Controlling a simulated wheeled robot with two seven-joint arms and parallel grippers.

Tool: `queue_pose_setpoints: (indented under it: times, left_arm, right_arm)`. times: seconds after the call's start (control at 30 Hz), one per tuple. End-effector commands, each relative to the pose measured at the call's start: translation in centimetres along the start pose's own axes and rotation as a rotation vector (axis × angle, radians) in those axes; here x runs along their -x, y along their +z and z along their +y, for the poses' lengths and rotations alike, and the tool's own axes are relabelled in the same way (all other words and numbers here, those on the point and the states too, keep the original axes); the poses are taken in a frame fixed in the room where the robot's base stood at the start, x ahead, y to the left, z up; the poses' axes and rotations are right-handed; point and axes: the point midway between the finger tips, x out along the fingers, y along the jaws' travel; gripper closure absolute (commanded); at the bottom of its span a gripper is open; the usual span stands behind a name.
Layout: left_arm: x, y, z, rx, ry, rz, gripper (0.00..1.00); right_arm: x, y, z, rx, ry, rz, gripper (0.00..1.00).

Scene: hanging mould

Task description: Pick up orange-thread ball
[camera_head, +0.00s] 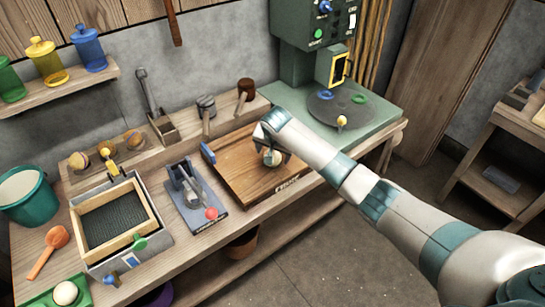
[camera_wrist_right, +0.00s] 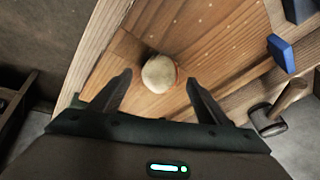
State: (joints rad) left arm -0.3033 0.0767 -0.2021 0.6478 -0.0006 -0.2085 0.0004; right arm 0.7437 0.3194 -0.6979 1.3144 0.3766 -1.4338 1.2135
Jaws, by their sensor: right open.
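A pale cream ball (camera_wrist_right: 159,74) lies on the wooden tray, with a thin orange-red edge on its right side in the right wrist view. In the head view this ball (camera_head: 272,158) is partly hidden by my right gripper (camera_head: 270,146). My right gripper is open above the tray, and in the wrist view its two fingers (camera_wrist_right: 159,84) point to either side of the ball without visibly gripping it. The wooden tray (camera_head: 238,176) has a raised rim. My left gripper is not in view.
A small rack (camera_head: 92,178) holds several balls at the left. A teal bucket (camera_head: 30,207) is far left.

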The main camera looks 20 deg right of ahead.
Motion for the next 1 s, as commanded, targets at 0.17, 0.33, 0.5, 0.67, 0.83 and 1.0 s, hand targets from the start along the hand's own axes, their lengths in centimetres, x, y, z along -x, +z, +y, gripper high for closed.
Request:
queue_pose_setpoints:
  times: [0.17,0.33,0.5,0.67,0.83,1.0]
  left_arm:
    - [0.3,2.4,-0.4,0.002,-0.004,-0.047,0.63]
    - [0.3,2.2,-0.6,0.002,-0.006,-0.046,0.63]
    - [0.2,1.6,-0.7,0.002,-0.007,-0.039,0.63]
    - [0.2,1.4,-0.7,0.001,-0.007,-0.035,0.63]
    - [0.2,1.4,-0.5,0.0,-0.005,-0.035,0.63]
    - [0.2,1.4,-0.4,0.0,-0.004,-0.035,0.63]
  right_arm:
    - [-1.7,0.0,0.0,0.0,0.001,0.0,0.3]
    - [-2.2,0.0,0.0,0.0,0.0,0.0,0.3]
    - [-2.2,0.0,0.0,0.0,0.0,0.0,0.3]
    - [-2.2,0.0,0.0,0.0,0.0,0.0,0.3]
    - [-2.2,0.0,0.0,0.0,0.0,0.0,0.52]
    - [-2.1,0.0,0.0,0.0,-0.001,0.001,0.76]
